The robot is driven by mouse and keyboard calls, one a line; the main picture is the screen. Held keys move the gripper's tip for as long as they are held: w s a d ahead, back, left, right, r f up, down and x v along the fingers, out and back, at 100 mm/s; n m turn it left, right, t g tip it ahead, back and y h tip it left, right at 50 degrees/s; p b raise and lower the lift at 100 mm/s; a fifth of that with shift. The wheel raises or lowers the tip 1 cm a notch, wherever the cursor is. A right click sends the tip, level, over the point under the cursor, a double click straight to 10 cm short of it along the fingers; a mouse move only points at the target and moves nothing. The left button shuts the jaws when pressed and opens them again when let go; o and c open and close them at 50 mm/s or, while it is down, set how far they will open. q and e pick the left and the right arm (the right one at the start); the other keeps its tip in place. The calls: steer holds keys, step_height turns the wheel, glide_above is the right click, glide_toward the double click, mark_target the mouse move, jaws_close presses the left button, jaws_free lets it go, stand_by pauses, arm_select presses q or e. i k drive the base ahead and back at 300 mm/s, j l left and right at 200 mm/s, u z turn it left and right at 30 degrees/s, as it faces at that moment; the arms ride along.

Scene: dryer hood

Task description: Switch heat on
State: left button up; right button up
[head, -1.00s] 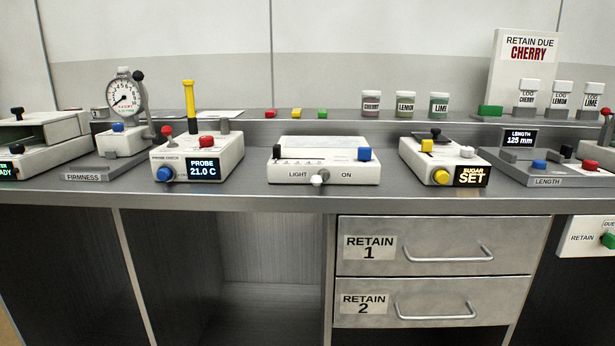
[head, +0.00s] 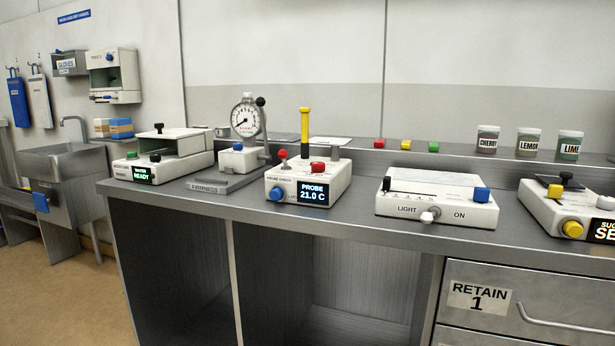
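No control labelled heat can be read in this view, and I cannot tell which device is the dryer hood. A pale wall unit (head: 115,76) with a dark open front and a small blue knob hangs at the upper left; its lettering is too small to read. Neither of my grippers is in view.
A grey bench (head: 340,222) carries a READY device (head: 160,160), a dial gauge (head: 245,117), a probe box (head: 310,182) and a light box (head: 435,203). A sink (head: 70,165) stands left of the bench. Brown floor (head: 75,285) at lower left is clear.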

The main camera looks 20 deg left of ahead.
mark_target(283, 154)
steer(key=i+j, duration=0.1)
steer(key=j, duration=0.7)
steer(key=i+j, duration=0.15)
steer(key=j, duration=0.3)
